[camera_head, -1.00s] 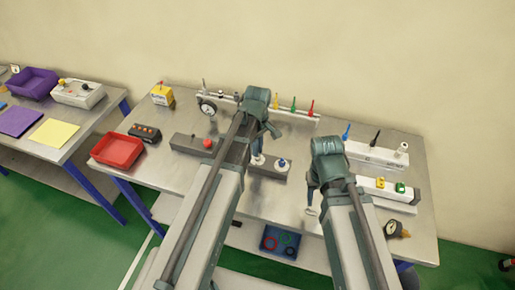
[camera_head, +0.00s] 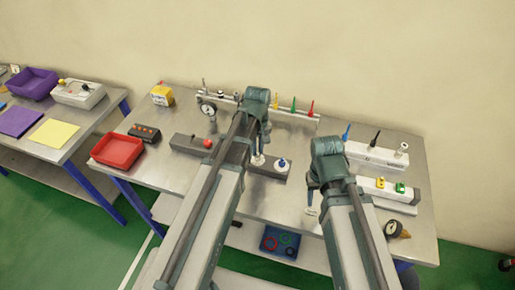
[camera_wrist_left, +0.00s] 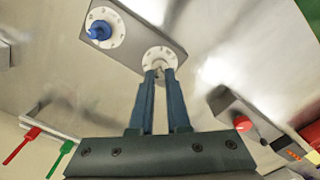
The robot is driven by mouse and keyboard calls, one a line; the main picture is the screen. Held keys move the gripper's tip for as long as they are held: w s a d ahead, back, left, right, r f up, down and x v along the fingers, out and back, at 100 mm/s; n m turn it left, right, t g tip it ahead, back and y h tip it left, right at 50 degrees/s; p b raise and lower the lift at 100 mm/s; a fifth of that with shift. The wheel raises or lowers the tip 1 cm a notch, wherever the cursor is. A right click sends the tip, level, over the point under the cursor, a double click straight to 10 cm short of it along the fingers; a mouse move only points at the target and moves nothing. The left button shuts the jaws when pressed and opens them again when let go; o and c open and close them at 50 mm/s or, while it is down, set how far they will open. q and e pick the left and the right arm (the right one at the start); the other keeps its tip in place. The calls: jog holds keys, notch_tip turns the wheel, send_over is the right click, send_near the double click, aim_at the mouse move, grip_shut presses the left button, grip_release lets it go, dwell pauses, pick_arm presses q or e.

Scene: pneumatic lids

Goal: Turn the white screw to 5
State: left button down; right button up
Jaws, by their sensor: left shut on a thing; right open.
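The white screw sits on a round white dial (camera_wrist_left: 160,57) on a grey block (camera_head: 267,171). My left gripper (camera_wrist_left: 159,72) is shut on the white screw, pointing down at it from above. The fingertips hide most of the screw, and I cannot read the number it points to. In the head view, my left gripper (camera_head: 258,157) is partly hidden by its own wrist. A blue screw (camera_wrist_left: 99,31) on its own white dial stands beside it on the same block; it also shows in the head view (camera_head: 282,163). My right gripper (camera_head: 312,211) is open and empty above the table's front.
A red button (camera_head: 208,143) is on the block to the left. Behind stands a rail with a gauge (camera_head: 208,107) and green (camera_head: 294,104) and red (camera_head: 311,108) pins. White blocks (camera_head: 375,155) stand at right. A red tray (camera_head: 117,150) lies at left.

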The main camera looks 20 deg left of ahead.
pick_arm(q)
jog(key=m, duration=1.1)
jog(key=shift+m, duration=1.7)
jog(key=c, duration=0.9)
grip_release()
